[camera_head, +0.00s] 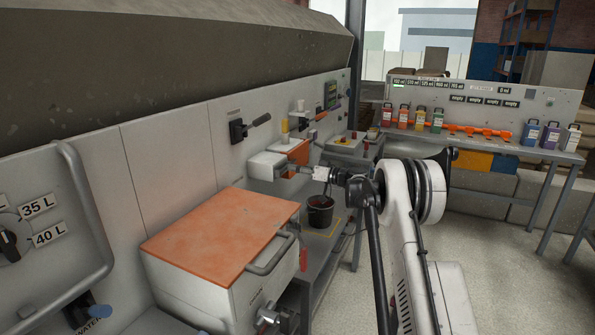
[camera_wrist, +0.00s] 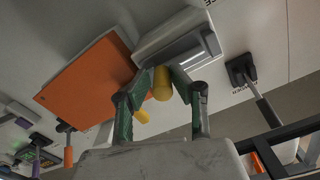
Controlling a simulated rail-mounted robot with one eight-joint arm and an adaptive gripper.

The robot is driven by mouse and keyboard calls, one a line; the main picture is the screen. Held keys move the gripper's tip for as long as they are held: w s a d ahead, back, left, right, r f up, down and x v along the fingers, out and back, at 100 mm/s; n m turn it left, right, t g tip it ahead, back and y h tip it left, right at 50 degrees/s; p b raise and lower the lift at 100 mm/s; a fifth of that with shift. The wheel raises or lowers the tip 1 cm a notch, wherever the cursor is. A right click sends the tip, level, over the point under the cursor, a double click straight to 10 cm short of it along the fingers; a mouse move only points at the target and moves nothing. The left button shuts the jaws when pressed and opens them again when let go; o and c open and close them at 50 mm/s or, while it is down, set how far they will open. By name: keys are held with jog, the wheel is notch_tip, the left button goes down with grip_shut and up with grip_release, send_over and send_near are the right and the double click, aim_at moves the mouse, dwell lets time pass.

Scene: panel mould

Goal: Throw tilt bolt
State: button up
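My gripper (camera_wrist: 161,80) has its green fingers on both sides of a yellow cylindrical knob (camera_wrist: 162,86) in the wrist view. The fingertips lie close along the knob; I cannot tell whether they press on it. The knob is beside a pale box-like housing (camera_wrist: 178,38) on the wall panel. That housing also shows in the head view (camera_head: 266,165), with my wrist just to its right. In the head view my fingers are too small to make out clearly. No label reading tilt bolt is legible, so I cannot confirm that the knob belongs to it.
An orange plate (camera_wrist: 88,80) is next to the housing. A black lever (camera_wrist: 243,71) is on the panel nearby. A lidded box with an orange top (camera_head: 222,236) stands in front, and a dark bucket (camera_head: 320,212) sits below my arm. Coloured containers (camera_head: 421,119) line the back bench.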

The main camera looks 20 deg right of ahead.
jog(key=shift+o, duration=1.4)
jog(key=shift+d, duration=0.1)
jog(key=shift+f, duration=0.1)
jog(key=v, duration=1.2)
